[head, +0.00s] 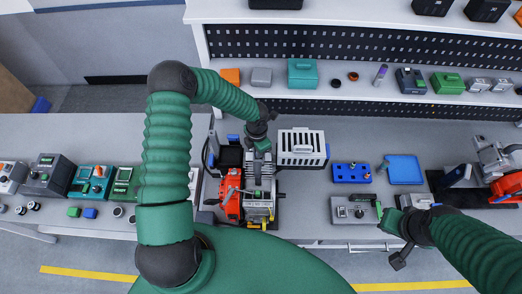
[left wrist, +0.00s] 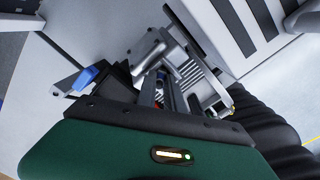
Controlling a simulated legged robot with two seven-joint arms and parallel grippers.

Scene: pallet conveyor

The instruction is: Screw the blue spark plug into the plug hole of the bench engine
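The bench engine (head: 259,203), grey with a red side, stands on the bench left of centre. My left gripper (head: 258,147) reaches down over the engine's far end. In the left wrist view its fingers (left wrist: 166,92) are close beside the engine's grey metal parts (left wrist: 190,70); I cannot tell their gap or whether they hold anything. I cannot make out the blue spark plug or the plug hole; the gripper and engine parts may hide them. My right gripper (head: 384,216) is at the grey control box, its fingers too small to read.
A white slotted box (head: 301,148) stands right beside the engine. A blue holed block (head: 351,173), a blue tray (head: 404,170) and a grey control box (head: 350,211) lie further right. A shelf (head: 350,101) with parts runs behind. Several devices stand at left.

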